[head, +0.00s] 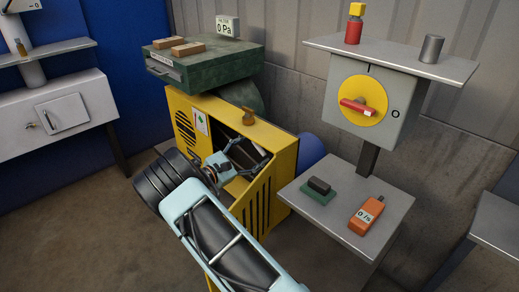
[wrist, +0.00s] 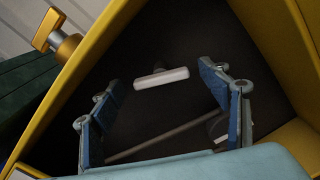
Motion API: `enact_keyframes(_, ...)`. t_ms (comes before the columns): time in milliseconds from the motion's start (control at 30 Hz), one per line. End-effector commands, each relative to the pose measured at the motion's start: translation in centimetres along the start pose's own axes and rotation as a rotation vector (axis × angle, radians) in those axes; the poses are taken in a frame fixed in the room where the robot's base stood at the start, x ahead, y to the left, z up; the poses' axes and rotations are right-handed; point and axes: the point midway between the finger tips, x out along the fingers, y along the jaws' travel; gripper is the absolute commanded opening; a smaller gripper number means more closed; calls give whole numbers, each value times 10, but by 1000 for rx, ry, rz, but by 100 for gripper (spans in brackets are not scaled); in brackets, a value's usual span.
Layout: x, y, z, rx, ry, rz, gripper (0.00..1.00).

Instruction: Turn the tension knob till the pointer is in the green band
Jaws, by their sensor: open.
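My gripper (wrist: 160,92) is open inside the opening of the yellow cabinet (head: 187,113). Its two blue-padded fingers stand wide apart in the wrist view. A white bar-shaped handle (wrist: 161,78) on a dark stem shows beyond and between the fingertips, with gaps on both sides; it may be the tension knob. A brass knob (head: 248,116) stands on the cabinet's top edge, and it also shows at the upper left of the wrist view (wrist: 67,45), outside the fingers.
Yellow cabinet walls and a thin grey rod (wrist: 165,138) surround my gripper closely. A red switch on a yellow disc (head: 360,107) is on the grey box at right. An orange meter (head: 366,216) and a green-based block (head: 319,187) lie on the grey shelf (head: 318,216).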

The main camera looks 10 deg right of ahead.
Motion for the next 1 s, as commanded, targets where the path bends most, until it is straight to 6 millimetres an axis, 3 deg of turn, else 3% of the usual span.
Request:
enact_keyframes(200, 25, 0, 0, 1, 0, -1, 70)
enact_keyframes(567, 29, 0, 0, 0, 1, -1, 68)
enact_keyframes(933, 28, 0, 0, 1, 1, -1, 28)
enact_keyframes(1000, 28, 0, 0, 1, 1, -1, 27)
